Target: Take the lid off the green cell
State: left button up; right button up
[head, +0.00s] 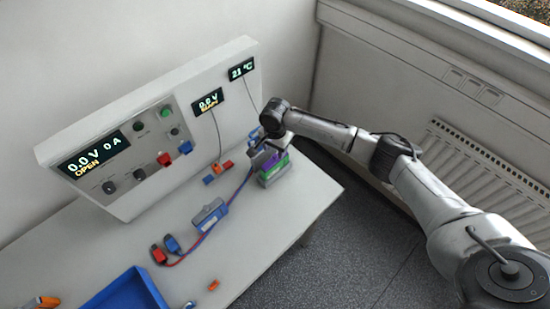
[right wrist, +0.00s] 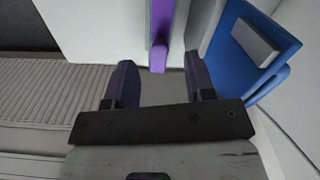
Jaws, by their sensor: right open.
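The green cell (head: 273,172) stands near the right end of the table in the head view, with grey at its base. A purple part shows at its top, partly hidden by my right gripper (head: 266,152), which is over it. In the right wrist view, my right gripper (right wrist: 160,84) is open with nothing between its two dark fingers. A narrow purple strip (right wrist: 159,35) lies just beyond the fingertips, roughly in line with the gap. I cannot make out the lid as a separate part. My left gripper is not in view.
The cycler panel (head: 150,125) stands along the back of the table (head: 285,215). A blue tray (head: 147,284) is at the front. A blue holder (right wrist: 262,40) is right of the fingers.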

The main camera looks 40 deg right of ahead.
aim_at(275, 155)
jog(key=shift+f, duration=1.9)
grip_shut()
